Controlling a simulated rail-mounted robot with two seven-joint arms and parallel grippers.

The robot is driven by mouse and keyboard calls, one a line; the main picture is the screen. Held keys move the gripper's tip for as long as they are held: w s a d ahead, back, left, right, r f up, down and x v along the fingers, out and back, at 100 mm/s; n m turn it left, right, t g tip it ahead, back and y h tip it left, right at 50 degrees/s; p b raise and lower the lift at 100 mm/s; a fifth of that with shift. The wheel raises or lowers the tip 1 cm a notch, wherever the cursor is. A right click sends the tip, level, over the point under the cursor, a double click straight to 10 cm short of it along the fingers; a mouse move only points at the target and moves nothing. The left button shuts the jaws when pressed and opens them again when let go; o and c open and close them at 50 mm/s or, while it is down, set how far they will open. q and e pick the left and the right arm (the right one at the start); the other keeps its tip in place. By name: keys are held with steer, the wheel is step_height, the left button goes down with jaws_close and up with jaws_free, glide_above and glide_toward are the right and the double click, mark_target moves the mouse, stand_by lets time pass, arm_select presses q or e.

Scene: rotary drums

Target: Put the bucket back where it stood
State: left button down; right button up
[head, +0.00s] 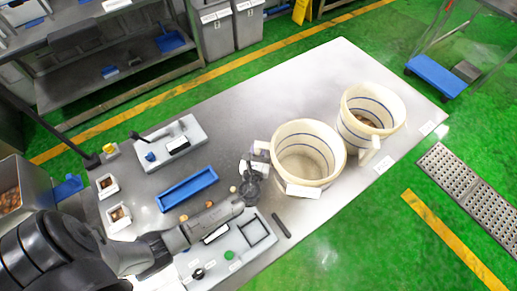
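Two cream buckets with blue bands stand on the steel table (262,100). The nearer bucket (303,136) looks empty, with a white tab at its front and a pale handle on its left side. The farther bucket (385,105) stands just right of it and holds some brown pieces; its pale handle points to the front. My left gripper (254,169) is at the nearer bucket's left side, beside its handle. Its fingers are small and partly hidden, so I cannot tell whether they grip the handle. My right gripper is not in view.
A blue tray (187,189), a grey device (173,143) and small white boxes with brown pieces (118,218) lie on the table's left part. A grey panel with a green button (229,255) sits at the front. The table's back middle is clear.

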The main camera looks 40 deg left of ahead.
arm_select(q)
steer(key=shift+f, duration=0.1)
steer(key=c, duration=1)
jaws_free()
steer(key=shift+o, duration=0.8)
steer(key=o, duration=0.8)
steer(key=shift+o, duration=0.2)
steer(key=shift+s+d, duration=0.25)
steer(key=shift+s, duration=0.1)
steer(key=p+v, duration=0.1)
steer(key=v, duration=0.7)
steer(key=shift+p, duration=0.35)
